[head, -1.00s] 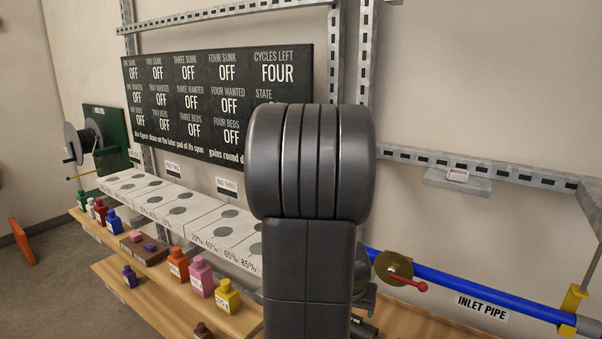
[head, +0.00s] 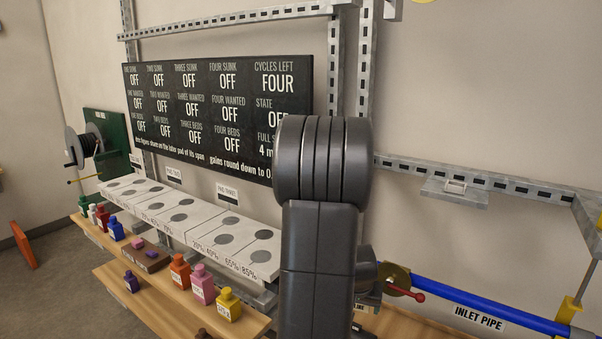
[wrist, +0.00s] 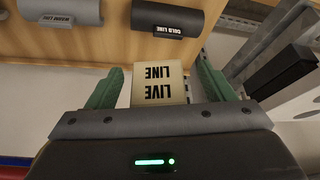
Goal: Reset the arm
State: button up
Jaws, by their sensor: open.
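My gripper (wrist: 160,95) shows in the wrist view with its two green fingers spread apart, open. A pale block labelled LIVE LINE (wrist: 158,83) shows between the fingers; I cannot tell whether it lies between them or beyond them. In the head view my dark arm stands upright in the middle and the gripper itself is hidden.
A black status board (head: 215,115) hangs on the wall behind a white pad row (head: 190,218). Several coloured bottles, including a pink one (head: 203,288), stand on wooden shelves. The blue inlet pipe (head: 440,298) with a red-handled valve (head: 405,291) runs at right.

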jog(key=shift+w+d+r+p, duration=0.2)
jog(key=shift+w+d+p, duration=0.2)
jog(key=shift+w, duration=0.1)
jog(key=shift+s+a+r+p, duration=0.1)
jog(key=shift+a+r+p, duration=0.05)
jog(key=shift+p, duration=0.2)
jog(key=s+a+b, duration=0.5)
jog(key=s, duration=0.2)
jog(key=shift+s+r+b, duration=0.25)
jog(key=shift+r+b, duration=0.05)
jog(key=shift+r, duration=0.05)
